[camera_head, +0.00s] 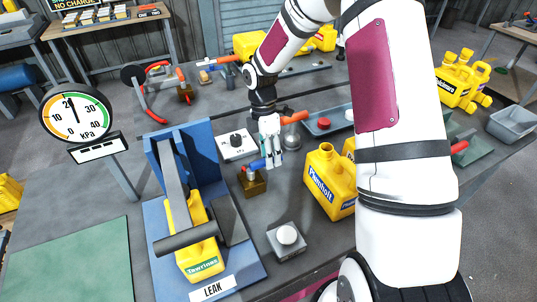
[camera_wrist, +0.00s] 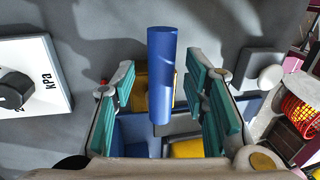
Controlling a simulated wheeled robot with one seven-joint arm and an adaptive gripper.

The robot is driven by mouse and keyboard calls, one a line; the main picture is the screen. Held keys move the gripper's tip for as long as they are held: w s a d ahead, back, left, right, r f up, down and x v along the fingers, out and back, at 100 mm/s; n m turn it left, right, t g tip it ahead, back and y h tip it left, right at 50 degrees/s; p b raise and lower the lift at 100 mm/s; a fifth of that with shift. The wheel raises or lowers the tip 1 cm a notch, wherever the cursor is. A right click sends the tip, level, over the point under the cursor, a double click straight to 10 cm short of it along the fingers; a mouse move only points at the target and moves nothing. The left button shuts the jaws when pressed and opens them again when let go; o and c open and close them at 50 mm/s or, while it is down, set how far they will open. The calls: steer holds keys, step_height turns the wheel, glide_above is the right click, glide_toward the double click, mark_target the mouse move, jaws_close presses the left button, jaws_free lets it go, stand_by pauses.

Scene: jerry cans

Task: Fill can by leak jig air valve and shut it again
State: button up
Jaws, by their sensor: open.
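The blue leak jig (camera_head: 160,217), labelled LEAK, stands at the front centre with a yellow can (camera_head: 199,264) in it. A grey clamp arm with a cross bar (camera_head: 188,237) lies over the can. The round kPa gauge (camera_head: 76,116) at the left has its needle near 20. The air valve is a brass block (camera_head: 252,184) with a blue lever (camera_head: 258,163), just right of the jig. My gripper (camera_head: 271,158) is open at this lever. In the wrist view the blue lever (camera_wrist: 162,75) lies between the spread teal finger pads; contact is not clear.
A white kPa knob box (camera_head: 236,146) sits left of my gripper. Another yellow can (camera_head: 329,180) and a grey block with a white button (camera_head: 286,241) stand to the right. An orange handle (camera_head: 294,117) is close behind. My arm hides part of the right side.

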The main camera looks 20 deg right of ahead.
step_height(320, 180, up, 12)
steer(key=w, duration=0.2)
steer(key=shift+w+f, duration=0.15)
steer(key=shift+f, duration=0.1)
steer(key=s+a+r+m+t+h, duration=0.2)
steer(key=s+a+r+m+t, duration=0.15)
steer(key=s+r+m, duration=0.8)
steer(key=s+a+r+m+t+y, duration=0.1)
steer(key=s+r+m+t, duration=0.1)
steer(key=s, duration=0.6)
steer(key=s+a+r+m+t+y, duration=0.1)
steer(key=s+m, duration=0.3)
steer(key=s, duration=0.4)
steer(key=shift+a+r+m+t, duration=0.15)
steer(key=shift+r+m+t, duration=0.2)
steer(key=shift+r, duration=0.5)
